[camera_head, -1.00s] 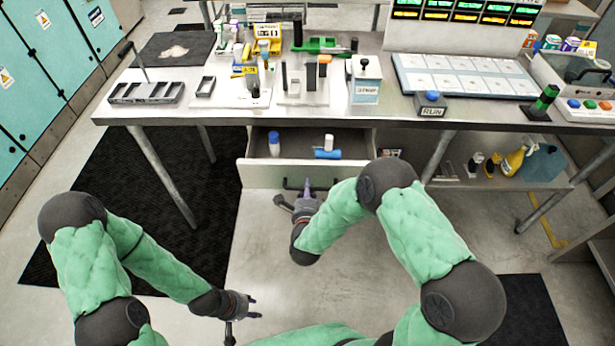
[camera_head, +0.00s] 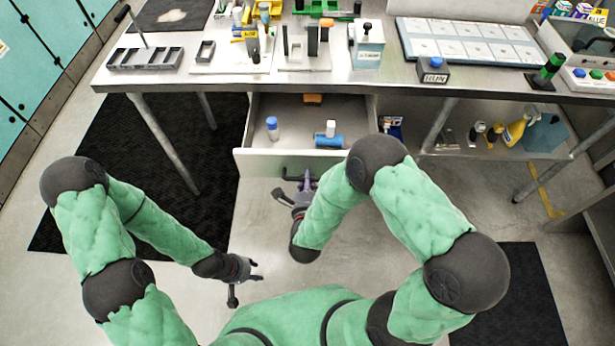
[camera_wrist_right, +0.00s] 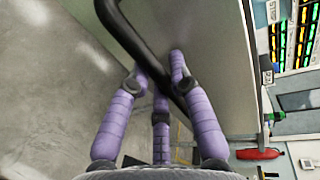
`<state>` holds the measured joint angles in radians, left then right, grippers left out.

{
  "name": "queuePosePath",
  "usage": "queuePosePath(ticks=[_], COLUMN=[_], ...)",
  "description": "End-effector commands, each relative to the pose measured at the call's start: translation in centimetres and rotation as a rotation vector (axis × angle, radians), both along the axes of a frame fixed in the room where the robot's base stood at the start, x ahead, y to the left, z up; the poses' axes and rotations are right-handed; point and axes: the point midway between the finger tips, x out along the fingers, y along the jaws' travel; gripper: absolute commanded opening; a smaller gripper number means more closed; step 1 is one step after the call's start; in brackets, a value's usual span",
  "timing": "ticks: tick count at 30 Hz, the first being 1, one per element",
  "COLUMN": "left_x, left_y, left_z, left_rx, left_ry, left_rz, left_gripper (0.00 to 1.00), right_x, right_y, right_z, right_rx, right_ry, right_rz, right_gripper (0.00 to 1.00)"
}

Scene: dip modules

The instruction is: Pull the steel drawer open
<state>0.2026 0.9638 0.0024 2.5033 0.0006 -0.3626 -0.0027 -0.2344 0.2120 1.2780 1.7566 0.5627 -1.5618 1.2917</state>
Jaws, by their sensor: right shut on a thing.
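The steel drawer (camera_head: 262,161) under the workbench is pulled partly open, with its inside showing in the head view. Its dark bar handle (camera_head: 318,173) runs along the front, and it crosses the right wrist view (camera_wrist_right: 136,42). My right gripper (camera_head: 305,182) is shut on the handle; in the right wrist view its purple fingers (camera_wrist_right: 160,82) sit around the bar close to the drawer front (camera_wrist_right: 215,70). My left gripper (camera_head: 254,271) hangs empty over the floor at lower left; its fingertips look apart.
In the drawer lie a blue-capped white bottle (camera_head: 272,128), a blue cylinder (camera_head: 329,141), a white item (camera_head: 331,128) and an orange item (camera_head: 312,98). The workbench (camera_head: 290,82) carries holders and a control box (camera_head: 433,70). The floor in front is clear.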

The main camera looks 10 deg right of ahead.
Motion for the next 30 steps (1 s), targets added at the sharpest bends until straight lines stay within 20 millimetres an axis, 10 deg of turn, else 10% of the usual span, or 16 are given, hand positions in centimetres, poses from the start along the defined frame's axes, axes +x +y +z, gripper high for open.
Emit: queuePosePath(ticks=[5, 6, 8, 20, 30], left_x=[0.0, 0.0, 0.0, 0.0, 0.0], left_y=[0.0, 0.0, 0.0, 0.0, 0.0], left_z=[0.0, 0.0, 0.0, 0.0, 0.0], left_rx=[0.0, 0.0, 0.0, 0.0, 0.0], left_ry=[0.0, 0.0, 0.0, 0.0, 0.0], left_rz=[0.0, 0.0, 0.0, 0.0, 0.0], left_gripper=[0.4, 0.4, 0.4, 0.4, 0.4], right_x=[-0.1, -0.1, 0.0, -0.3, -5.0], right_y=[0.0, 0.0, 0.0, 0.1, 1.6], right_z=[-0.1, -0.1, -0.1, 0.1, 1.1], right_rx=[0.0, 0.0, 0.0, 0.0, -0.002], right_ry=[0.003, 0.003, 0.003, 0.001, -0.001], right_rz=[0.002, 0.002, 0.002, 0.001, 0.007], right_gripper=[0.0, 0.29, 0.45, 0.45, 0.45])
